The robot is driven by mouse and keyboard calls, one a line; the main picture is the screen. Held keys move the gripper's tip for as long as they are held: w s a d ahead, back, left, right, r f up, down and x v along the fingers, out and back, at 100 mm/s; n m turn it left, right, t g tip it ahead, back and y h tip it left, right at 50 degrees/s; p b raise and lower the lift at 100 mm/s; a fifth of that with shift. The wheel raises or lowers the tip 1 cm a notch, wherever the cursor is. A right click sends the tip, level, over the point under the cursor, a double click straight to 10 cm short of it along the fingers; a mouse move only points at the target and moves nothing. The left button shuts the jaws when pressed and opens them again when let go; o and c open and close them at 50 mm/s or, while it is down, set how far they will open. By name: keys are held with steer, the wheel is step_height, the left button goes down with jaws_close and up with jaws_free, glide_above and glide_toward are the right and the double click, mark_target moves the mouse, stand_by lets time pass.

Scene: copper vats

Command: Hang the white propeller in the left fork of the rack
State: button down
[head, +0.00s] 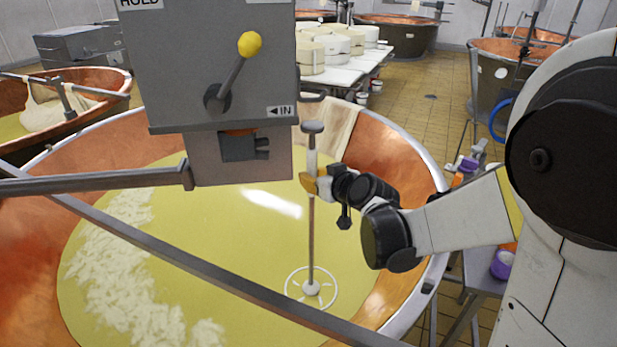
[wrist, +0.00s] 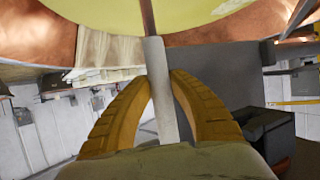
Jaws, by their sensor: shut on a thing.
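The white propeller (head: 311,289) is a small ringed wheel at the lower end of a long upright shaft with a pale handle and grey knob on top. It shows over the yellow liquid in the copper vat; I cannot tell whether it touches the liquid. My gripper (head: 313,184) is shut on the pale handle below the knob. In the wrist view, the yellow fingers (wrist: 171,76) close on both sides of the pale handle (wrist: 158,85). The ring is out of sight there. I cannot clearly make out the rack or its left fork.
A grey machine box (head: 210,70) with a yellow-knobbed lever hangs over the vat, left of the shaft. A grey bar (head: 190,265) crosses the vat in front. The vat's steel rim (head: 428,165) curves around the right. A bench (head: 482,275) with purple and orange items stands beyond it.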

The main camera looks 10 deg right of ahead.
steer(key=d+r+p, duration=0.4)
steer(key=r, duration=0.2)
steer(key=shift+s, duration=0.15)
steer(key=shift+r, duration=0.15)
stand_by(0.3)
step_height(320, 180, up, 10)
steer(key=s+d+p, duration=0.2)
steer(key=p, duration=0.6)
steer(key=shift+s+d+p, duration=0.2)
steer(key=shift+d+p, duration=0.1)
steer(key=shift+d, duration=0.1)
